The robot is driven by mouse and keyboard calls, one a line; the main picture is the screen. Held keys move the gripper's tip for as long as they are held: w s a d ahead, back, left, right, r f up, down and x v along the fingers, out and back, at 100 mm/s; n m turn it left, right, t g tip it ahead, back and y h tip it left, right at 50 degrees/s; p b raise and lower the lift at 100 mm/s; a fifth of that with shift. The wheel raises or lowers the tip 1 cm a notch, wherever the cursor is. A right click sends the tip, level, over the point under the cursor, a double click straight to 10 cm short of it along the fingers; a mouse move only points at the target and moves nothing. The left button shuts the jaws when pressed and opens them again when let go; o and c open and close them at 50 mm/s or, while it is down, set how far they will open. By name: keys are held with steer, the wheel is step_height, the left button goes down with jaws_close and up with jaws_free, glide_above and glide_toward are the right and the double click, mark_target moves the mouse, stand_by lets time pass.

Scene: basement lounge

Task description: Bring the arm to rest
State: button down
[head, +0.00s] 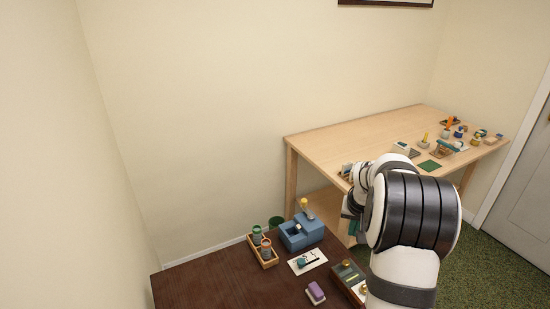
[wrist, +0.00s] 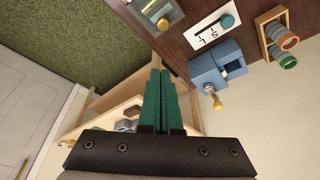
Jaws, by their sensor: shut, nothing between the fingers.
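My gripper shows in the wrist view (wrist: 160,75) with its two green fingers pressed together and nothing between them. It points out past the dark table's edge, clear of the things there as far as I can tell. In the head view my white and black arm reaches over the right side of the dark table (head: 195,285). The fingers are mostly hidden behind the arm there; only a bit of teal shows at its left side.
A light wooden table (head: 360,133) with several small things stands behind. Walls lie left and back.

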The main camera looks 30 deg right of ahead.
steer(key=s+a+r+n+y, duration=0.1)
steer(key=s+a+r, duration=0.25)
steer(key=a, duration=0.75)
steer(key=s+a+r+n+y, duration=0.15)
steer(key=a+r, duration=0.25)
steer(key=a, duration=0.6)
steer(key=s+a+f+g+y, duration=0.1)
steer(key=s+a+g+y, duration=0.1)
steer(key=s+a, duration=1.4)
steer(key=s+n+g, duration=0.1)
steer(key=s, duration=0.2)
steer(key=shift+a, duration=0.25)
steer(key=shift+w, duration=0.1)
